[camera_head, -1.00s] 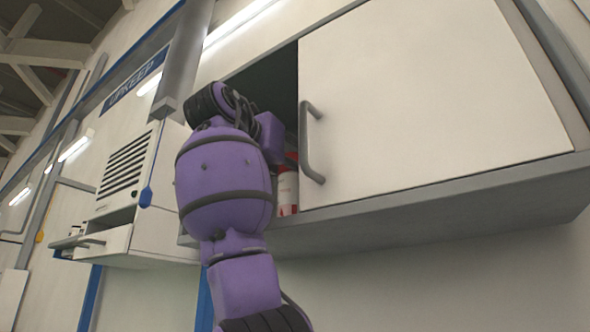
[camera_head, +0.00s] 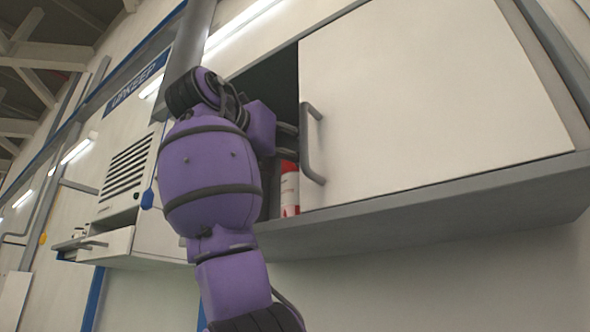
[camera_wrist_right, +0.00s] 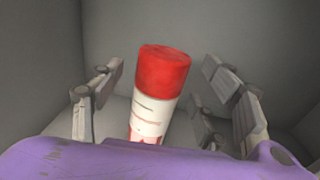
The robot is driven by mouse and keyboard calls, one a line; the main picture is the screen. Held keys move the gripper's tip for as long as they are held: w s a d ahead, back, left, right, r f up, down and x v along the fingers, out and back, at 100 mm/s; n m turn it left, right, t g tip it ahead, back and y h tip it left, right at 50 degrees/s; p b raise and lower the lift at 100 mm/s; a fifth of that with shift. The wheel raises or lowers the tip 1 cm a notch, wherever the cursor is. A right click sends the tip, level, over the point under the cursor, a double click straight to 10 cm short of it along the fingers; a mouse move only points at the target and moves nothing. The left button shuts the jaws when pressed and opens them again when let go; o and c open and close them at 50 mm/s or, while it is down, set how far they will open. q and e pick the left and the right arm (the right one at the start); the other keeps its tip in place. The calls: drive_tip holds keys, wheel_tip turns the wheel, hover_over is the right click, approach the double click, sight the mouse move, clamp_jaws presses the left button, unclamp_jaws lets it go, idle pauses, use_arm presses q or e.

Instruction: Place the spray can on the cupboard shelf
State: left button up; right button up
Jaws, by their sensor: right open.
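The spray can (camera_head: 290,190) is white with a red cap. It stands on the cupboard shelf just inside the opening, left of the closed door panel, and part of it is hidden by my arm in the head view. In the right wrist view the can (camera_wrist_right: 152,95) lies between the two fingers, with a gap visible on each side. My right gripper (camera_wrist_right: 163,78) is open. In the head view its fingers (camera_head: 287,141) show just above the can, partly behind the door handle. The cupboard (camera_head: 430,196) is grey with white doors. My left gripper is not in view.
The door handle (camera_head: 313,145) sticks out close to the right of my gripper fingers. The white door (camera_head: 430,90) covers the right side of the cupboard. A white louvred unit (camera_head: 125,175) with an open drawer (camera_head: 107,243) is on the wall at left.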

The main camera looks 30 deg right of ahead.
drive_tip(key=v, duration=0.8)
drive_tip(key=shift+a, duration=0.2)
